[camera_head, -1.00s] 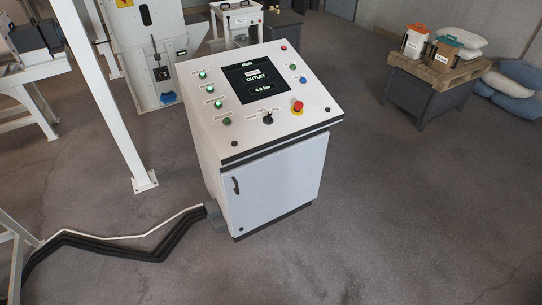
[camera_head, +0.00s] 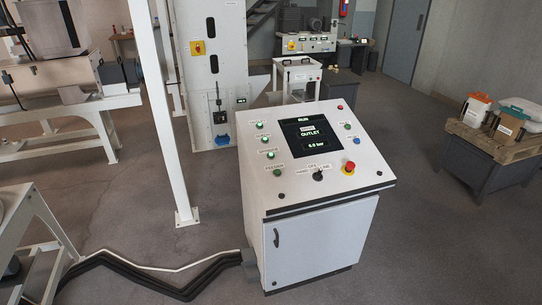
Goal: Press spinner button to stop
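A white control console (camera_head: 318,225) stands on the floor in the middle of the head view, with a sloped top panel. A dark screen (camera_head: 311,137) on it reads "OUTLET" and "6.0 bar". A column of several green-lit buttons (camera_head: 268,155) runs down the left of the screen; their small labels are too blurred to tell which is the spinner button. Neither gripper is in view.
A white post (camera_head: 160,120) stands left of the console. Dark cables (camera_head: 150,276) run along the floor to its lower left side. A pallet table (camera_head: 490,150) with containers is at the right. Floor in front and to the right is clear.

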